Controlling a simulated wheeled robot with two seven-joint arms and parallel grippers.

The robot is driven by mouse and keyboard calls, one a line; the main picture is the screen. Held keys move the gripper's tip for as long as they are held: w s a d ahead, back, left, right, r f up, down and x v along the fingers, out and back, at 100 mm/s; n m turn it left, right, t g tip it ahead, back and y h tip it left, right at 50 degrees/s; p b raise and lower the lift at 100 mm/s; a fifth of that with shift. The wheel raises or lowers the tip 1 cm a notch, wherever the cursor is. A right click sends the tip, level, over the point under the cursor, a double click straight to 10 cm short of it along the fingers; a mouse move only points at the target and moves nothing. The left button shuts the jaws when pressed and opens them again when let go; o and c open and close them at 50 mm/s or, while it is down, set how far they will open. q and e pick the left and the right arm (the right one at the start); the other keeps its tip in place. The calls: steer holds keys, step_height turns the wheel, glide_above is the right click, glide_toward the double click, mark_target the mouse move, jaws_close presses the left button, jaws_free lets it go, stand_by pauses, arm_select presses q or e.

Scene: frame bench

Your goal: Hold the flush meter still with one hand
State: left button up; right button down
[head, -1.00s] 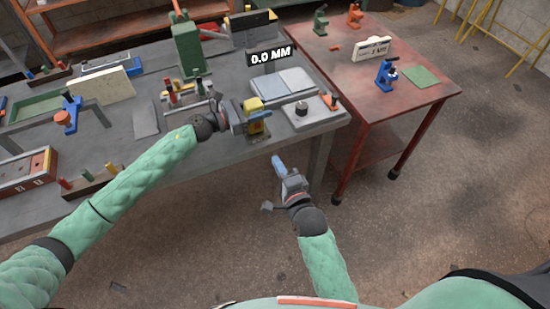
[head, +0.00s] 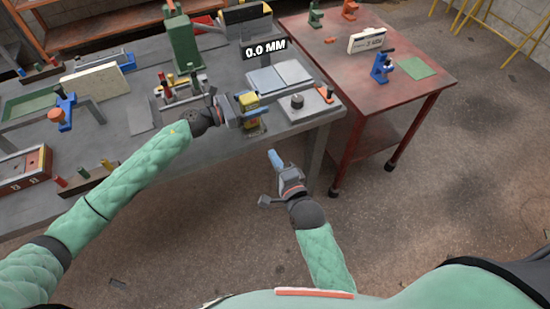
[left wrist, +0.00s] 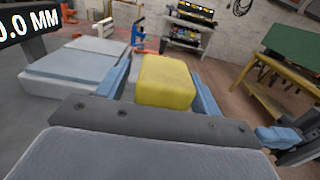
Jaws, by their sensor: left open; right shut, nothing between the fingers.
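A yellow-topped block device (head: 250,103) stands at the near edge of the grey bench; I take it for the flush meter. A black display reading 0.0 MM (head: 264,49) stands behind it. My left gripper (head: 241,112) is open at the device. In the left wrist view its blue fingers stand on either side of the yellow block (left wrist: 165,80), and I cannot tell whether they touch it. The device's lower part is hidden there. My right gripper (head: 276,160) is shut and empty, low in front of the bench, apart from everything.
Two light grey plates (head: 280,76) and a base with a dark knob (head: 297,101) lie right of the device. A green press (head: 182,42) stands behind. A red table (head: 405,95) is at the right. The floor in front is clear.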

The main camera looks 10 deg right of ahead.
arm_select(q)
steer(key=v, duration=1.1)
steer(key=shift+a, duration=0.35)
steer(key=shift+s, duration=0.15)
